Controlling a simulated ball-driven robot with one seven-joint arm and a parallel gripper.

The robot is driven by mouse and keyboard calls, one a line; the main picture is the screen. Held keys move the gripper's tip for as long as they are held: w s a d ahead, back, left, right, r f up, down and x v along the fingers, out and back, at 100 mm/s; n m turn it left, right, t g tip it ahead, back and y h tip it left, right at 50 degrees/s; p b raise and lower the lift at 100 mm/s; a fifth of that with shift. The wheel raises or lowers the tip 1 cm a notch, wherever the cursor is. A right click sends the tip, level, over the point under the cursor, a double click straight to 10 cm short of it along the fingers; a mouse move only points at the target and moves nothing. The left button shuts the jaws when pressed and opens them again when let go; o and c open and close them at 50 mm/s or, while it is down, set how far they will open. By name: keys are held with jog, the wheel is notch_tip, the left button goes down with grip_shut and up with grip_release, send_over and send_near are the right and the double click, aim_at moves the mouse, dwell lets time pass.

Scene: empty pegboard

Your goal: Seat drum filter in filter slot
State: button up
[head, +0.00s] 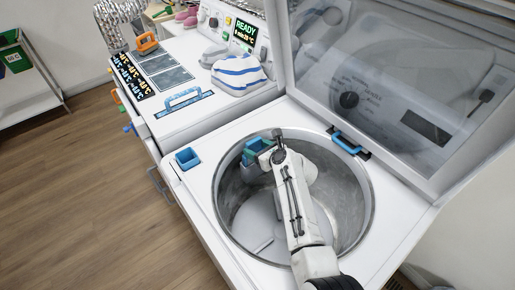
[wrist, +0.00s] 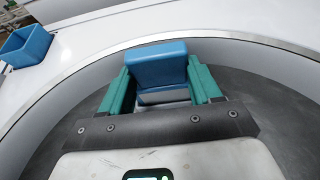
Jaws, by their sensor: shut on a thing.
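The drum filter, a blue block (wrist: 163,65), sits between the two green fingers of my gripper (wrist: 162,88) in the wrist view. My gripper is shut on it. In the head view my gripper (head: 250,155) and the blue filter (head: 258,144) are inside the round metal drum, near its far left wall. A blue open-topped square socket (head: 188,158), which looks like the filter slot, is on the white machine top to the left of the drum. It also shows at upper left in the wrist view (wrist: 26,45), apart from the held filter. The filter's lower part is partly hidden.
The drum (head: 347,200) has a raised metal rim around my arm. A clear lid (head: 400,75) stands open behind it, with a blue handle (head: 347,142) at the rim. A neighbouring white machine holds a striped cloth (head: 238,73) and a blue handle (head: 183,99).

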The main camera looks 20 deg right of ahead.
jog(key=shift+f+b, duration=1.7)
jog(key=shift+f, duration=0.8)
jog(key=o, duration=1.1)
jog(key=shift+o, duration=0.2)
jog(key=shift+s+r, duration=0.1)
jog(key=p+v, duration=0.2)
jog(key=v, duration=0.8)
jog(key=shift+s+r, duration=0.2)
jog(key=shift+d, duration=0.1)
